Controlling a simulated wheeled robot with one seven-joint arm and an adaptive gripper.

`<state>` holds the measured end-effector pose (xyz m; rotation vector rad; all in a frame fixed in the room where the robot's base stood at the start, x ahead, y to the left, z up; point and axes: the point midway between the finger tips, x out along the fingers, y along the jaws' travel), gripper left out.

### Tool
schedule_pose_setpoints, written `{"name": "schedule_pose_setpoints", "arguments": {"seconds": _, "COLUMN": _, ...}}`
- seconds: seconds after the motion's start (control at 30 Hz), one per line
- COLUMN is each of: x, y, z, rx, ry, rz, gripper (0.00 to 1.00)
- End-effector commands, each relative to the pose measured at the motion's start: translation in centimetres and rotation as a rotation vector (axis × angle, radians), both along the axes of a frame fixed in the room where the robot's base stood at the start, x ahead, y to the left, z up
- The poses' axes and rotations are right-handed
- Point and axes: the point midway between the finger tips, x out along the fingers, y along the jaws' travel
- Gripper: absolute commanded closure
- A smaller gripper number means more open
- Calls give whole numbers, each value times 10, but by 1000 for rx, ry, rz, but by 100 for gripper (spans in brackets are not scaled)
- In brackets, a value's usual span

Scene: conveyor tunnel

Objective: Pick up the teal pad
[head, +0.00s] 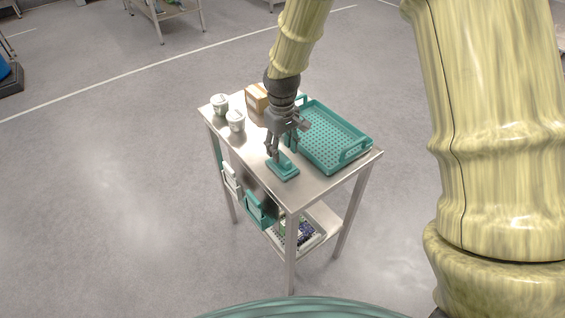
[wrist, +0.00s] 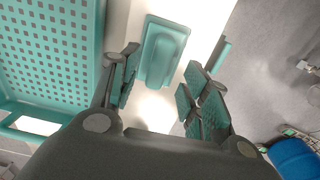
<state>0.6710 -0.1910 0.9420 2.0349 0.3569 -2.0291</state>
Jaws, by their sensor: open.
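The teal pad (head: 283,170) lies on the steel cart top near its front left edge, with a raised grip along its middle. In the wrist view the teal pad (wrist: 160,50) shows ahead of and between my fingers. My gripper (head: 281,153) is just above the pad in the head view and partly covers it. In the wrist view my gripper (wrist: 155,90) is open, with its teal-lined fingers apart and nothing between the pads that I can see as held. I cannot tell whether the fingertips touch the pad.
A teal perforated tray (head: 352,153) stands right of the pad on the cart top (head: 318,186). Two white tubs (head: 220,105) (head: 236,121) and a cardboard box (head: 257,98) stand towards the back left. Bins (head: 261,209) hang on the cart's left side.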

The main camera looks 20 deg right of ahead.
Motion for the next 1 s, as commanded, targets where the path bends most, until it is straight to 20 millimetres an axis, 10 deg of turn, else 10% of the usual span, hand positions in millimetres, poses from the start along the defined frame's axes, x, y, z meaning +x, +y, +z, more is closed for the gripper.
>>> {"name": "schedule_pose_setpoints", "arguments": {"seconds": 0.7, "x": -1, "y": -1, "z": -42, "rx": 0, "ry": 1, "rz": 0, "gripper": 54}}
{"name": "schedule_pose_setpoints", "arguments": {"seconds": 1.0, "x": -2, "y": -1, "z": -42, "rx": 0, "ry": 1, "rz": 0, "gripper": 100}}
